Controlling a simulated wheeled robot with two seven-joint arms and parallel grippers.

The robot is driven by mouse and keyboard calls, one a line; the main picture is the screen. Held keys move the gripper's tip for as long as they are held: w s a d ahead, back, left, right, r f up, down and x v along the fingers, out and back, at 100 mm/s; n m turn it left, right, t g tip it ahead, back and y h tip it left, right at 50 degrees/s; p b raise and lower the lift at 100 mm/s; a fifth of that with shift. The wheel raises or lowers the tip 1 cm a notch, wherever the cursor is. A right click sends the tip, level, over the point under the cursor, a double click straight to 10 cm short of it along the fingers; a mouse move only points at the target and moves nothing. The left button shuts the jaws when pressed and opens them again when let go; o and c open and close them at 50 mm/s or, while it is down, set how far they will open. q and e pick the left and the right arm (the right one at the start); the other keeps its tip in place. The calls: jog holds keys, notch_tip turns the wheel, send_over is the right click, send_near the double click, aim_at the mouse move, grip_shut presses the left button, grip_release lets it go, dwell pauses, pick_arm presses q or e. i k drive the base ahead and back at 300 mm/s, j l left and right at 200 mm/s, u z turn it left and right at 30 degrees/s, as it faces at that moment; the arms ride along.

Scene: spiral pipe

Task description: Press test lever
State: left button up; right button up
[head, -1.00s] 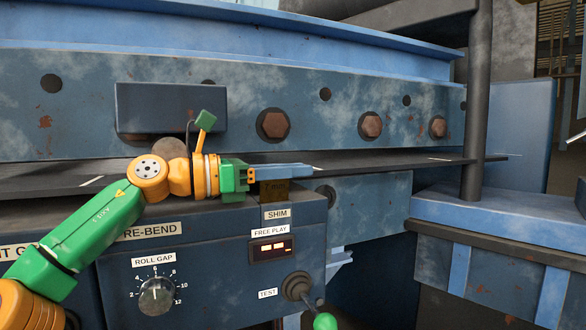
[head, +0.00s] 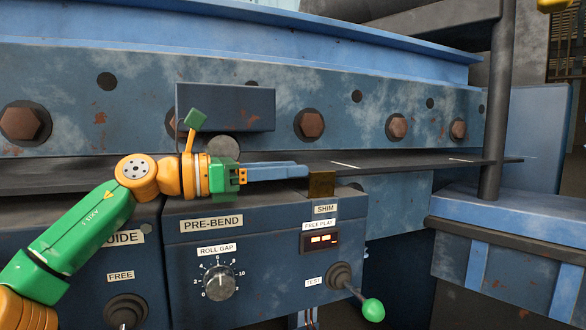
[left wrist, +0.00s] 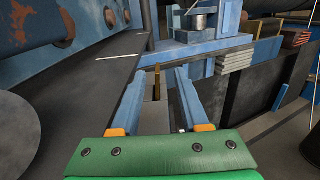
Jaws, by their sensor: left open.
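The test lever (head: 372,309) has a green ball knob and sticks out from a round dark boot beside the TEST label (head: 313,281) on the blue panel. My left gripper (head: 306,170) is above the panel's top, up and left of the lever, and not touching it. In the left wrist view its two blue fingers (left wrist: 168,70) stand apart with nothing clearly between them. A brass-coloured shim block (head: 321,184) stands on the panel top just past the fingertips; a thin strip of it shows in the left wrist view (left wrist: 157,80). My right gripper does not show.
The panel carries a ROLL GAP dial (head: 219,282) and a lit FREE PLAY display (head: 321,240). A dark flat plate (head: 400,163) runs behind my gripper along the bolted blue beam (head: 350,95). A dark post (head: 492,150) stands at the right.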

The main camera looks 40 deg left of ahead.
aim_at(372, 309)
jog(key=k+l, duration=1.2)
jog(key=l, duration=0.2)
